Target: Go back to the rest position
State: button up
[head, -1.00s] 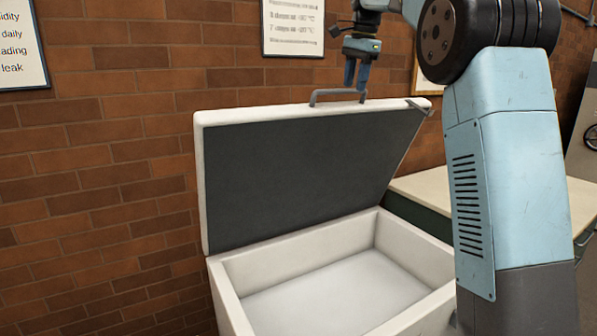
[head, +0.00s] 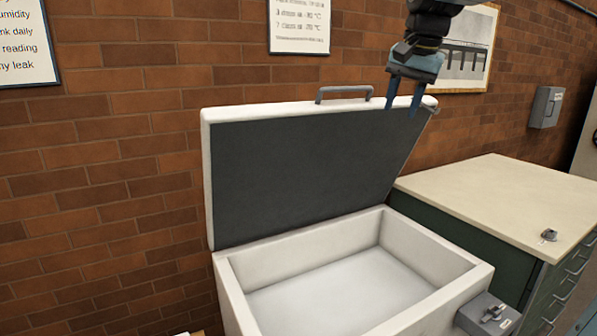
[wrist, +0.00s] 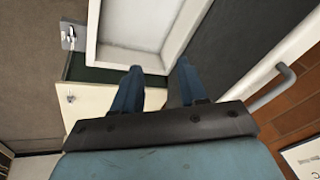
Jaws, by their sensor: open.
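My gripper (head: 404,100) is open and empty in the head view, fingers pointing down, near the upper right corner of the raised lid. It also shows in the wrist view (wrist: 155,85), with its two fingers apart and nothing between them. The white chest (head: 232,292) stands open with an empty-looking inside. Its lid (head: 300,170) leans back toward the wall, dark inner face showing. The lid's grey handle (head: 344,89) is on the top edge, left of my gripper and apart from it. The handle shows at the right in the wrist view (wrist: 272,90).
A green drawer cabinet with a pale top (head: 490,195) stands right of the chest. A grey latch box (head: 487,312) is on the chest's front corner. A brick wall with framed sheets (head: 300,25) and a picture (head: 465,50) is behind. The space above the cabinet is clear.

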jog(key=s+d+f+n+t+h, duration=0.1)
jog(key=s+f+n, duration=0.5)
jog(key=s+f, duration=1.1)
jog(key=s, duration=0.4)
jog(key=shift+d+f+t, duration=0.15)
jog(key=shift+f+t, duration=0.15)
jog(key=shift+t, duration=0.1)
